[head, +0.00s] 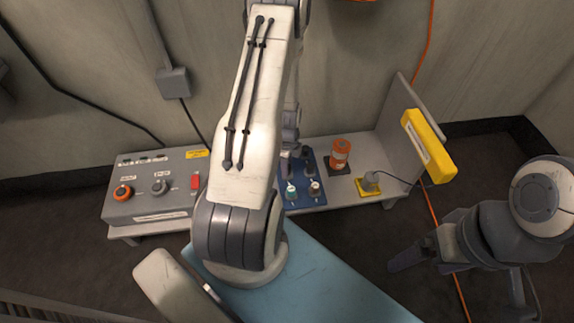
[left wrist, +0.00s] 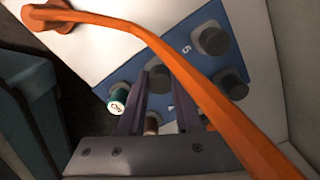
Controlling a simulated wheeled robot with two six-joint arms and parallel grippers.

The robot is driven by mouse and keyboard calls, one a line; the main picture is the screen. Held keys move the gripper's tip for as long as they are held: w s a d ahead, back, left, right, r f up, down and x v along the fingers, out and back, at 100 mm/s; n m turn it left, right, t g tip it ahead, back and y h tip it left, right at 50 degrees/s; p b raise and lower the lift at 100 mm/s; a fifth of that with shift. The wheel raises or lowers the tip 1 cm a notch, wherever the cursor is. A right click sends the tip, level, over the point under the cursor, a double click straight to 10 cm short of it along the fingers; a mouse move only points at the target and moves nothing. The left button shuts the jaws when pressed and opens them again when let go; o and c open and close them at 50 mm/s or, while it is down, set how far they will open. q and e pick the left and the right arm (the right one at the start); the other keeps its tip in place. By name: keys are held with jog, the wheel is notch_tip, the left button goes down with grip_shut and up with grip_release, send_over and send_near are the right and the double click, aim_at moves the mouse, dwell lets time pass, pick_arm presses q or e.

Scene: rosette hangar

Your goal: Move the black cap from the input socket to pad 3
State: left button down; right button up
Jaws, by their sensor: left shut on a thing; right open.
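The blue board (head: 307,202) is on the bench, partly behind my left arm in the head view. The left wrist view shows the board (left wrist: 200,97) with the digit 5 and another mark. My left gripper (left wrist: 158,84) is shut on a dark cap (left wrist: 160,77) over the board; I cannot tell whether its base is clear of the surface. Two other dark round caps or posts stand beside it, one (left wrist: 212,40) near the 5 and one (left wrist: 233,83) lower. The input socket and pad 3 cannot be made out. My right gripper (head: 408,257) is open and empty, away from the board.
A teal cap (left wrist: 118,97) and a brownish cap (left wrist: 152,124) stand close to my left fingers. An orange bar or cable (left wrist: 190,80) crosses the wrist view. An orange canister (head: 340,152), a yellow-based plug (head: 369,184) and a control box (head: 150,185) flank the board.

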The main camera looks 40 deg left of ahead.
pick_arm(q)
jog(key=shift+p, duration=0.3)
dwell(0.4)
jog(key=shift+f, duration=0.4)
dwell(0.3)
jog(key=shift+f, duration=0.1)
dwell(0.7)
jog(key=c, duration=0.5)
grip_release()
notch_tip(320, 180, up, 10)
jog(key=p, duration=0.6)
jog(key=shift+r, duration=0.25)
